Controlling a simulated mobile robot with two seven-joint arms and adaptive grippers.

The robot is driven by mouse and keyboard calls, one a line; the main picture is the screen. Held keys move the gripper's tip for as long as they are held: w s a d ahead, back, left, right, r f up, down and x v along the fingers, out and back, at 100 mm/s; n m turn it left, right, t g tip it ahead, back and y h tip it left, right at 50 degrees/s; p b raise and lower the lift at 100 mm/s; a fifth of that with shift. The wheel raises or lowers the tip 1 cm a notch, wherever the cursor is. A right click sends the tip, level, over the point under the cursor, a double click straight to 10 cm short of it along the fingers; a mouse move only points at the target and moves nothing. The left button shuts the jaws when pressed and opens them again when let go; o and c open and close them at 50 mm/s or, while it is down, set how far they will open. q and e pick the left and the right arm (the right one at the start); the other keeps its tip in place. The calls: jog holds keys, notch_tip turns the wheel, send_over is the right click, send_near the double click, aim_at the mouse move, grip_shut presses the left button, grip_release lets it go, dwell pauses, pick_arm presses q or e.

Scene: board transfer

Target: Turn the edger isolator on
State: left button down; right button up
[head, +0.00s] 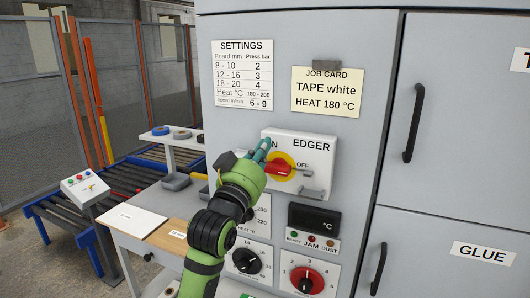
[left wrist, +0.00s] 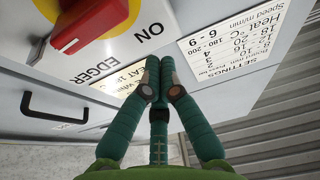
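The edger isolator (head: 318,167) is a pale box on the grey cabinet front, labelled EDGER, ON and OFF. Its red handle (head: 277,169) lies roughly level across a yellow disc (head: 288,160), towards the OFF label at the right. In the left wrist view the red handle (left wrist: 82,26) shows large at the upper left, upside down. My left gripper (head: 263,149) is at the isolator's left side, by the ON label, which it partly covers. Its fingertips (left wrist: 160,86) are together with nothing between them, apart from the handle. My right gripper is not in view.
Below the isolator are a dark °C display (head: 315,219), a black knob (head: 246,261) and a red knob (head: 308,280). A settings sheet (head: 242,75) and job card (head: 328,91) hang above. A side table (head: 138,220) and roller conveyor (head: 68,217) stand left.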

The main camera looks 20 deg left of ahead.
aim_at(277, 169)
pick_arm(q)
jog(key=f, duration=0.1)
jog(key=w+f+p, duration=0.1)
jog(key=f, duration=0.1)
jog(key=shift+f, duration=0.35)
jog(key=shift+w+a, duration=0.1)
jog(key=shift+w, duration=0.05)
